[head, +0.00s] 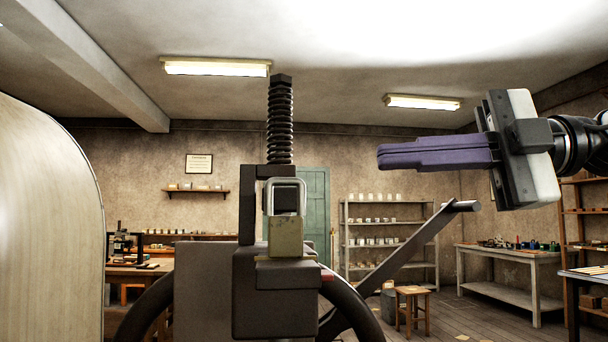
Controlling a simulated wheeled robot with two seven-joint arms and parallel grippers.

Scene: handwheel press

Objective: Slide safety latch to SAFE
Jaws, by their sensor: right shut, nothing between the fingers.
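The handwheel press (274,290) stands in front of me in the head view, with a dark threaded screw (280,120) rising from its top. A brass padlock-like block (285,237) with a grey shackle sits upright on its front. A small red mark (327,273) shows on the press's right side. I cannot tell which part is the safety latch or how it is set. My right gripper (382,157) has purple fingers, is shut and empty, and points left. It is in the air, right of the screw and apart from the press. My left gripper is not in view.
A dark handwheel (357,312) shows low behind the press, and a grey bar (411,247) slants up to the right below my right gripper. A large pale curved surface (50,230) fills the left edge. Shelves, benches and a stool (412,292) stand farther back.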

